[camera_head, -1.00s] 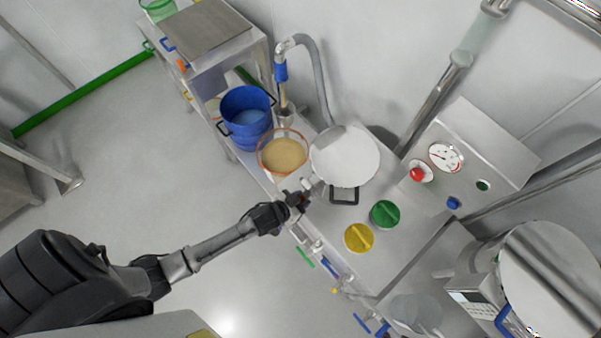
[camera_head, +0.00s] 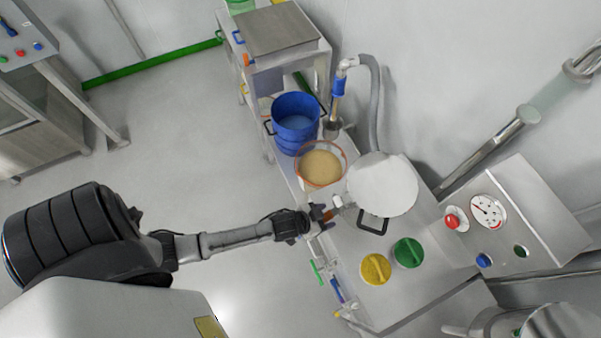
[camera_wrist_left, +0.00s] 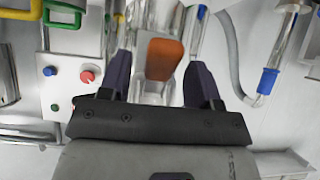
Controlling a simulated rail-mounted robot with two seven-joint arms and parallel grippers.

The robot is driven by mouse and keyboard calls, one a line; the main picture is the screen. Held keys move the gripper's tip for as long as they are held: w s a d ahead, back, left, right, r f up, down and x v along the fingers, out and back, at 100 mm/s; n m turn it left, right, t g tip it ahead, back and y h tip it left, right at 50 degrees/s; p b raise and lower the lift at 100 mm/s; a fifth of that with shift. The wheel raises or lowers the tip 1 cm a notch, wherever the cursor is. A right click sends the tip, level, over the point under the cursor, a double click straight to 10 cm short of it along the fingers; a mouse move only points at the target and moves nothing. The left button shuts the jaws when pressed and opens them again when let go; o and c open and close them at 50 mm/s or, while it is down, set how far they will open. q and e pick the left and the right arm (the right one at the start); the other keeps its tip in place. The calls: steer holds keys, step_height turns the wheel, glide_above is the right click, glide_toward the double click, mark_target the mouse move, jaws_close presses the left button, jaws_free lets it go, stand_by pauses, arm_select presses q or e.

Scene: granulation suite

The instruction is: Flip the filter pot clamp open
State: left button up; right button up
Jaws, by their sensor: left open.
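The filter pot (camera_head: 382,184) has a round pale lid and stands on the bench in the head view. Its clamp shows as an orange tab (camera_head: 328,216) on the side facing my left arm. In the left wrist view the orange tab (camera_wrist_left: 165,58) lies between the two dark fingers, with a metal body behind it. My left gripper (camera_head: 318,213) is open at the tab, and it also shows in the left wrist view (camera_wrist_left: 158,72). Gaps show on both sides of the tab. My right gripper is in neither view.
Green (camera_head: 408,252) and yellow (camera_head: 375,269) round lids lie in front. A gauge panel (camera_head: 515,215) is at the right. Open floor lies left.

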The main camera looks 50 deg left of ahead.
arm_select(q)
steer(key=v, duration=1.2)
